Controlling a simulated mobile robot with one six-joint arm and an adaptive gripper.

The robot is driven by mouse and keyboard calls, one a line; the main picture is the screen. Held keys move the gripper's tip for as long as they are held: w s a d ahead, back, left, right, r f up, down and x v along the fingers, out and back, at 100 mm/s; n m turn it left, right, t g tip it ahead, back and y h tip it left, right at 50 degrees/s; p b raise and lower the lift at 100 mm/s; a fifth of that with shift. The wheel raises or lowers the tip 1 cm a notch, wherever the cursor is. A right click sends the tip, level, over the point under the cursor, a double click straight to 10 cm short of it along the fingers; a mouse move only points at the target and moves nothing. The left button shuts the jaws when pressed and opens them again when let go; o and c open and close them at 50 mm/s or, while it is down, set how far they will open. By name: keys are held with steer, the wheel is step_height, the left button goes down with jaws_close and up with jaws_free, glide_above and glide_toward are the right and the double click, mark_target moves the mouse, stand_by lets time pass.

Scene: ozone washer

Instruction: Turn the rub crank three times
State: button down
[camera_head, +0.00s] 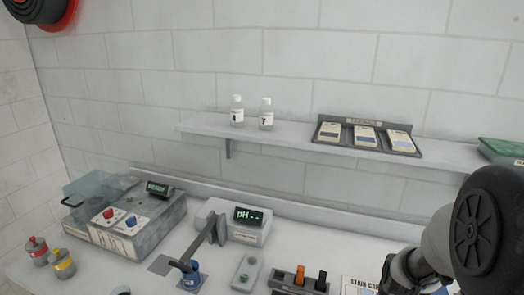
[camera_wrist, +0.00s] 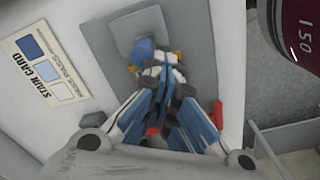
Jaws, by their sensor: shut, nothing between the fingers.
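In the wrist view, my gripper (camera_wrist: 155,68) is shut and empty, its blue, white and black fingers together. A blue rounded knob (camera_wrist: 143,47) shows just past the fingertips, over a grey panel (camera_wrist: 202,50); it looks like the rub crank's knob. A lighter grey block (camera_wrist: 138,22) lies beyond it. The fingers hide most of the crank, and I cannot tell whether they touch the knob. In the head view, my arm covers the right front of the bench, and neither the crank nor the fingertips can be made out.
The stain card (camera_wrist: 45,73) lies beside the panel. A dark red round unit (camera_wrist: 295,30) reading 150 and a red-ended part (camera_wrist: 240,132) are on the other side. In the head view, a pH meter (camera_head: 246,228) and a rack with switches (camera_head: 298,280) stand left of my arm.

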steer(key=s, duration=0.2)
steer(key=shift+s+f+g, duration=0.3)
steer(key=shift+s+f, duration=0.05)
steer(key=shift+s, duration=0.05)
steer(key=shift+s+d+r, duration=0.1)
steer(key=shift+s+d, duration=0.2)
steer(key=shift+d, duration=0.2)
steer(key=shift+s+d+r, duration=0.1)
steer(key=shift+s+d, duration=0.2)
steer(key=shift+d, duration=0.2)
steer(key=shift+w+a, duration=0.45)
steer(key=shift+a, duration=0.1)
steer(key=shift+d, duration=0.4)
steer(key=shift+w+d, duration=0.15)
steer(key=shift+w, duration=0.4)
step_height(320, 180, up, 9)
steer(key=p, duration=0.7)
